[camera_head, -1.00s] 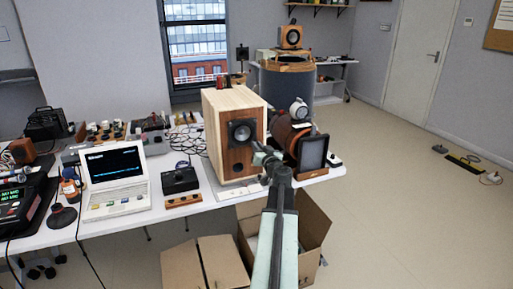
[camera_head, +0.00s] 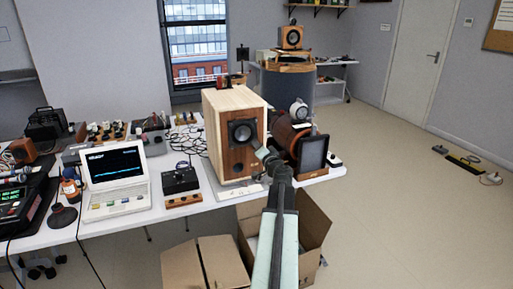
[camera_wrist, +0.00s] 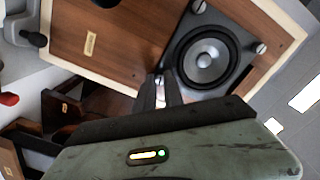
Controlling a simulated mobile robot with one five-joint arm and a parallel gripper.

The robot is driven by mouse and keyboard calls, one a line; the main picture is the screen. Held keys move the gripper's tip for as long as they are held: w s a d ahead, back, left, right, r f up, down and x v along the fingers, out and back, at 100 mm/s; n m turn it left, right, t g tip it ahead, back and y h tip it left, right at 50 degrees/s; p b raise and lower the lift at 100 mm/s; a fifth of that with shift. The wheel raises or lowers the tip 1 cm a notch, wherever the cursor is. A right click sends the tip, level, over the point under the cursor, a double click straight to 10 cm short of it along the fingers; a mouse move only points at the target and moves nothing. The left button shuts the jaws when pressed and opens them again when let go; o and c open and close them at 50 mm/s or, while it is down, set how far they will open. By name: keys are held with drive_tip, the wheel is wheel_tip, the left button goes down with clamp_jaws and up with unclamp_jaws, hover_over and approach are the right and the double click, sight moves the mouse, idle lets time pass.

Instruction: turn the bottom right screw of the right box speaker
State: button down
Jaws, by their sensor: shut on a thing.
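The box speaker (camera_head: 222,120) stands upright on the white table, with pale wood sides and a brown front. Its round driver sits in a dark square frame, also large in the wrist view (camera_wrist: 205,60), where the speaker looks turned on its side. Silver screws sit at the frame's corners. My gripper (camera_head: 262,153) reaches the driver's lower right corner. In the wrist view my gripper (camera_wrist: 160,82) is shut on the bottom right screw (camera_wrist: 158,79), whose head is partly hidden between the fingertips.
A dark-framed panel (camera_head: 313,153) and brown wooden items stand close right of the speaker. A black box (camera_head: 180,180) and a white laptop (camera_head: 115,175) are to its left.

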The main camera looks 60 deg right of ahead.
drive_tip(key=shift+w+m, duration=0.1)
drive_tip(key=shift+m, duration=14.7)
drive_tip(key=c, duration=1.5)
unclamp_jaws()
drive_tip(key=shift+o, duration=0.2)
